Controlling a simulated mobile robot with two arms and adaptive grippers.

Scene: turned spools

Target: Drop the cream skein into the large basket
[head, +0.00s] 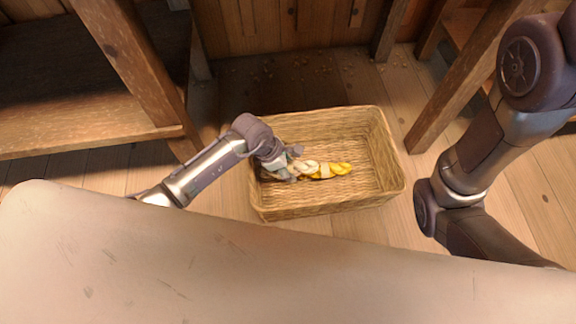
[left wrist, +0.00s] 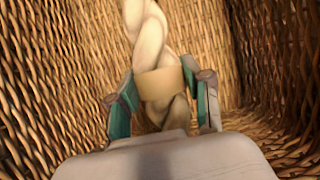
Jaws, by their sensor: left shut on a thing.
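The large basket (head: 385,190) is a woven wicker bin on the floor, beyond the pale surface in front of me. My left gripper (head: 292,165) reaches down into it on the left side. The cream skein (head: 308,167) is a twisted pale hank with a tan paper band (left wrist: 158,84). My left gripper (left wrist: 163,95) is shut on it around the band, with a finger on each side. Wicker walls surround it in the left wrist view. I cannot tell whether the skein touches the basket floor. My right gripper is out of view.
A yellow skein (head: 342,168) with a pale band lies in the basket, just right of the cream one. The basket's right part is bare. Wooden table legs (head: 462,90) stand to the right, and a wooden shelf (head: 80,140) is at the left.

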